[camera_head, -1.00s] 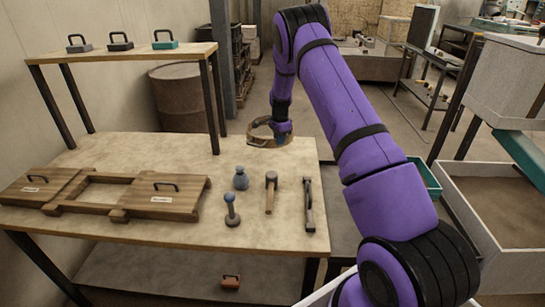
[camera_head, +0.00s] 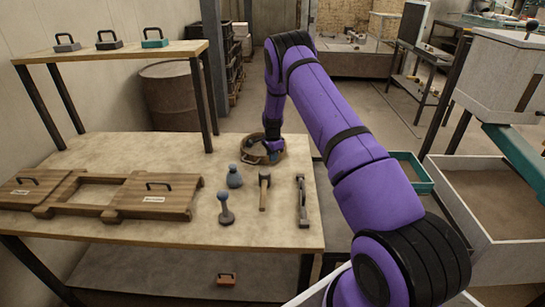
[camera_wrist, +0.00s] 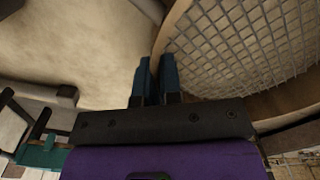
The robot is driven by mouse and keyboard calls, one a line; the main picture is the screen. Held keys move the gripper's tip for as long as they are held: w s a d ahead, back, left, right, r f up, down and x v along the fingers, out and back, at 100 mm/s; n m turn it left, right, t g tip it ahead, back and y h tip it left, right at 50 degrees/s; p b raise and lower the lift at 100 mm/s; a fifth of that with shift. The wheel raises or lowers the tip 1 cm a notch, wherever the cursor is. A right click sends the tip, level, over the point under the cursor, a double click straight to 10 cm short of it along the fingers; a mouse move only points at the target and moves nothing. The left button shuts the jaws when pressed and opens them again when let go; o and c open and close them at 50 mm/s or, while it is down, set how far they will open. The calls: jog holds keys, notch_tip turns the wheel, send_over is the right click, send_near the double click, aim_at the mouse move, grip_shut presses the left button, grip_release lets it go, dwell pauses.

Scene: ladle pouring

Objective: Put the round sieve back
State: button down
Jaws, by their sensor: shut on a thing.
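The round sieve (camera_head: 252,153) is at the back right of the workbench (camera_head: 150,230), close to the top or on it; I cannot tell whether it touches. My gripper (camera_head: 272,147) points down at the sieve's right side. In the wrist view, my gripper's blue fingers (camera_wrist: 156,75) are shut on the sieve's wooden rim. The sieve's wire mesh (camera_wrist: 245,45) fills the upper right of the wrist view. The part of the rim between the fingers is mostly hidden.
A hammer (camera_head: 264,192), a blue-topped tool (camera_head: 225,208), a grey-blue flask-shaped thing (camera_head: 235,177) and a long metal tool (camera_head: 302,201) stand or lie in front of the sieve. Wooden mould frames (camera_head: 155,196) lie at the left. A raised shelf (camera_head: 110,54) stands behind.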

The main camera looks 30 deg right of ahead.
jog(key=c, duration=1.3)
grip_release()
jog(key=shift+f, duration=0.1)
